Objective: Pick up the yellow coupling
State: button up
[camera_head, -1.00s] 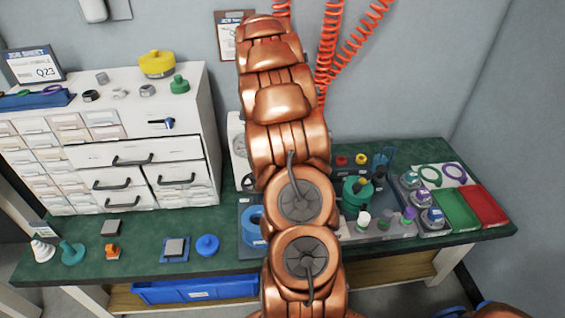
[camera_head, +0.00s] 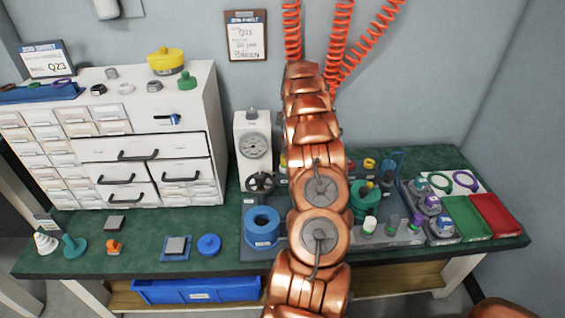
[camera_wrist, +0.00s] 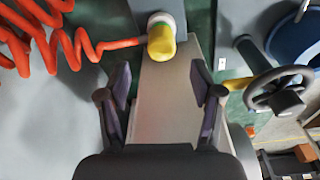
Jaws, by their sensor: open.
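In the wrist view a small yellow piece with a pale collar, taken as the yellow coupling (camera_wrist: 161,42), sits at the top centre beside an orange-red coiled hose. My gripper (camera_wrist: 163,95) is open, with one dark finger on each side of a pale grey surface. The yellow piece lies beyond the fingertips, roughly in line with the gap, and nothing is between the fingers' pads that I can see as held. In the head view my arm hides the gripper. A sliver of yellow (camera_head: 283,160) shows beside the arm; I cannot tell if it is the same piece.
A white gauge unit (camera_head: 253,147) with a black handwheel (camera_wrist: 280,88) stands close to my arm. Coiled hoses (camera_head: 340,45) hang behind. A large yellow part (camera_head: 165,61) sits on the white drawer cabinet (camera_head: 130,140). A blue ring (camera_head: 262,226) lies on the bench.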

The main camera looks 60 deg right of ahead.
aim_at(284, 157)
jog(key=shift+w+a+f+p, duration=0.15)
jog(key=shift+f+p, duration=0.25)
jog(key=shift+f, duration=1.3)
jog(key=shift+w+a+f+p, duration=0.1)
jog(key=shift+f+p, duration=0.3)
jog(key=shift+f, duration=1.25)
jog(key=shift+c, duration=0.2)
grip_shut()
